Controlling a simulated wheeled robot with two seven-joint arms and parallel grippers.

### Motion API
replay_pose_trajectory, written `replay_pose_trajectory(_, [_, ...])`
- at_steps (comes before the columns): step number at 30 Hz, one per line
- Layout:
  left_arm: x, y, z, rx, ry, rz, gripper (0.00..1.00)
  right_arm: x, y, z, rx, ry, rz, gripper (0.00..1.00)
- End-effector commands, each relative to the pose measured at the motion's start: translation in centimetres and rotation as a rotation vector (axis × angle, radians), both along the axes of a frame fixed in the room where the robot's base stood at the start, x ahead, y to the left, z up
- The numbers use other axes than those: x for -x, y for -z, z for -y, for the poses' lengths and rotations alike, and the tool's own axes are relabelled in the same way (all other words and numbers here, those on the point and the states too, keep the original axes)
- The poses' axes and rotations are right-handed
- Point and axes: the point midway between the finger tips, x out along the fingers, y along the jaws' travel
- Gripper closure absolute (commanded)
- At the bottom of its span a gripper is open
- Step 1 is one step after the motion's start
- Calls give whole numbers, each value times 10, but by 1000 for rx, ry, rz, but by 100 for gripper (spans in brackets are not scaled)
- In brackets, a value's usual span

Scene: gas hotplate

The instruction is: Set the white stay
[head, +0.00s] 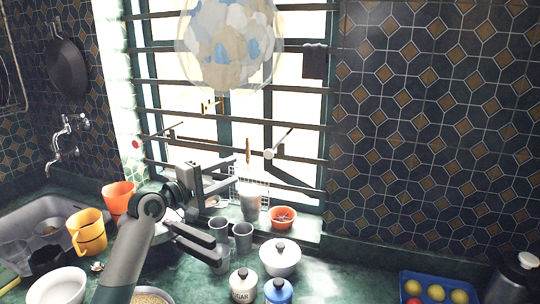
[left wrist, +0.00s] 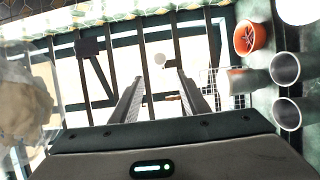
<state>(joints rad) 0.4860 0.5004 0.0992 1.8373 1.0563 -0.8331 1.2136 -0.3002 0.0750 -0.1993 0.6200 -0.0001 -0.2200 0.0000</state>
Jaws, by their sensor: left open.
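The white stay is a thin rod on the window with a round white knob (head: 268,154); in the left wrist view the knob (left wrist: 160,58) shows just beyond and between the fingertips. My left gripper (head: 237,170) is in front of the window, left of and slightly below the knob in the head view. Its fingers (left wrist: 159,78) are apart in the left wrist view, with nothing between them and no contact with the knob visible. An upright orange-brown handle (head: 248,150) is between gripper and knob in the head view.
Dark horizontal bars (head: 230,121) cross the window. A patterned lamp (head: 228,45) hangs above. Below are grey cups (head: 242,238), an orange bowl (head: 282,217), a wire rack (head: 250,183) and a lidded white pot (head: 280,260). A dark cloth (head: 315,61) hangs at the upper right.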

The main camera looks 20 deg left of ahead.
Motion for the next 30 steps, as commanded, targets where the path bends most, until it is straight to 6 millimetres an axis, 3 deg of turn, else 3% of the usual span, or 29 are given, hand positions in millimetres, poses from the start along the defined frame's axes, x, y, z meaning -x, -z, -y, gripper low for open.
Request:
replay_pose_trajectory(8, [-27,-2,12,2,0,-1,58,0,-11,1,1,-1,0,58])
replay_pose_trajectory(30, [-137,-2,63,2,0,-1,58,0,-41,8,9,-3,0,58])
